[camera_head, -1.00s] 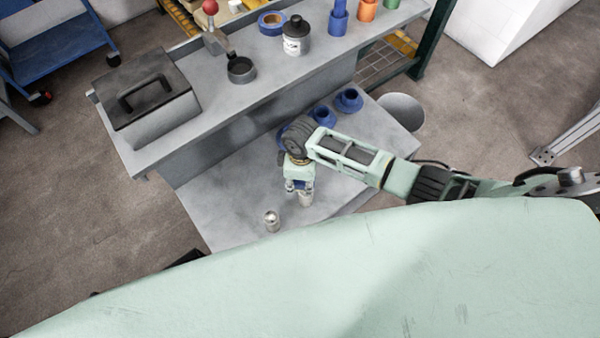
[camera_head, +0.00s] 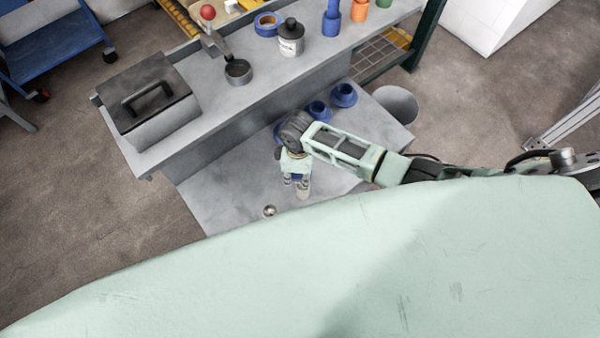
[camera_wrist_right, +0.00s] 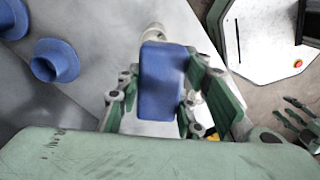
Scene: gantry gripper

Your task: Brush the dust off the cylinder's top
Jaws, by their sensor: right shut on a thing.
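My right gripper (camera_head: 296,183) is over the low grey plate, pointing down. In the right wrist view its fingers (camera_wrist_right: 158,100) are shut on a blue block-like piece (camera_wrist_right: 162,80), apparently the brush. A pale, round-ended piece (camera_wrist_right: 153,33) shows just past the blue piece, and in the head view a pale piece (camera_head: 303,193) shows beside the fingertips. I cannot tell whether it is bristles or a separate cylinder, or whether it touches. A small shiny metal cylinder (camera_head: 269,211) stands to the left of the gripper. Dark green fingers (camera_wrist_right: 298,122), likely my left gripper, show at the right wrist view's edge.
Blue flanged cups (camera_head: 343,95) stand on the low plate (camera_head: 222,195) behind the gripper. My pale green body hides the plate's front.

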